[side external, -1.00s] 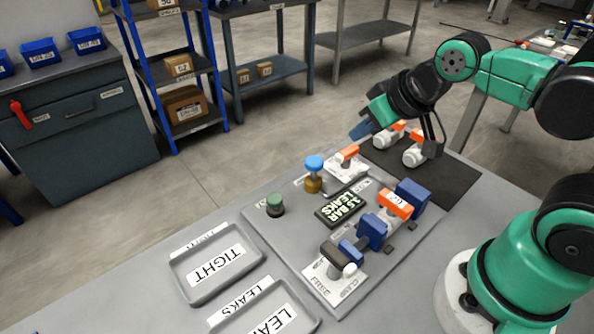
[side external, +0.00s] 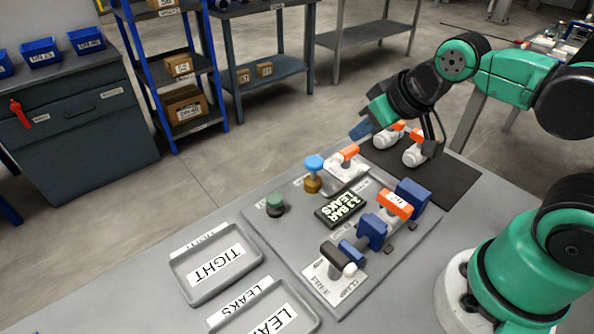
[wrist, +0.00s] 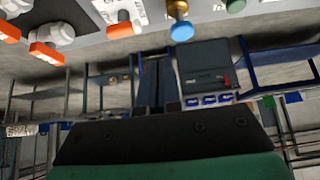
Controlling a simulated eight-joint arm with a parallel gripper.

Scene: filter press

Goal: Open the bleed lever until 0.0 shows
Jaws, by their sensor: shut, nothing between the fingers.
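The bleed lever, which I take to be the orange handle (side external: 347,153) on a white plate, stands at the back of the press panel (side external: 262,242), beside the blue-topped brass valve (side external: 313,174). An orange handle also shows at the top of the wrist view (wrist: 123,29). The display (side external: 343,208) shows a small BAR figure, looking like 2.1, above LEAKS; its first digit is hard to read. My gripper (side external: 360,130) is shut and empty, above and behind the orange handle, apart from it as far as I can tell.
White fittings with orange ends (side external: 414,153) lie on a dark mat (side external: 452,178) at right. A clamp holds an orange-capped part (side external: 396,203) at the panel's front. A green button (side external: 275,204) and TIGHT (side external: 183,283) and LEAKS trays are left.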

